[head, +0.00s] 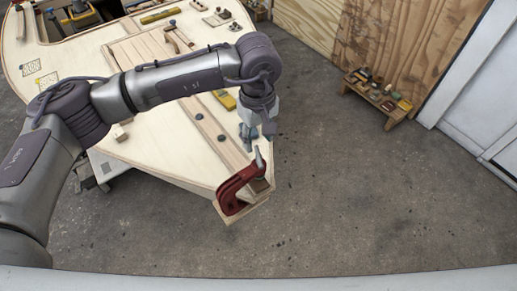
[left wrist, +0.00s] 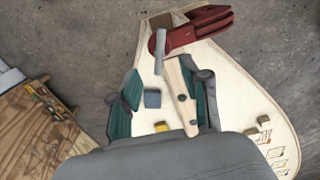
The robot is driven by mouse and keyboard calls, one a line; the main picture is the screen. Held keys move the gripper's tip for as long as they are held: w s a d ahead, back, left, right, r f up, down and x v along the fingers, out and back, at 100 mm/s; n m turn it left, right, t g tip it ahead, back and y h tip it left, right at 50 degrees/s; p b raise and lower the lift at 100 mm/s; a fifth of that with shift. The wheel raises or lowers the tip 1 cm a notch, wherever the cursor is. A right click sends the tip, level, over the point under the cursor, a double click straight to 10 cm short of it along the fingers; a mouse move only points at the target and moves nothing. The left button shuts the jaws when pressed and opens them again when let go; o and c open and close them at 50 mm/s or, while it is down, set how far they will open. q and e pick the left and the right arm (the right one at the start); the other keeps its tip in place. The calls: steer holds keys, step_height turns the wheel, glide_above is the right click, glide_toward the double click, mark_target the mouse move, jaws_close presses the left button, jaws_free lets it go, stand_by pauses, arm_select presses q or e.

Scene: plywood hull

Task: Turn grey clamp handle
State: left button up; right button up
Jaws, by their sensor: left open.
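A red clamp (head: 236,188) grips the pointed front end of the pale plywood hull (head: 190,165). Its grey handle (head: 258,157) stands up above a brown block at the tip. In the left wrist view the clamp (left wrist: 197,32) is at the top, with the grey handle (left wrist: 160,47) left of its red body. My left gripper (head: 257,135) is open and empty, just above the grey handle and apart from it as far as I can see. Its teal fingers (left wrist: 167,92) point toward the handle in the left wrist view. My right gripper is not in view.
Several tools and wood pieces lie farther back. A small wooden bench (head: 385,108) with items stands by the plywood wall at right. The concrete floor (head: 340,200) right of the hull is clear.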

mark_target(259, 155)
arm_select(q)
step_height(259, 155, down, 7)
steer(key=shift+d+p, duration=0.1)
steer(key=shift+p, duration=0.65)
jaws_close()
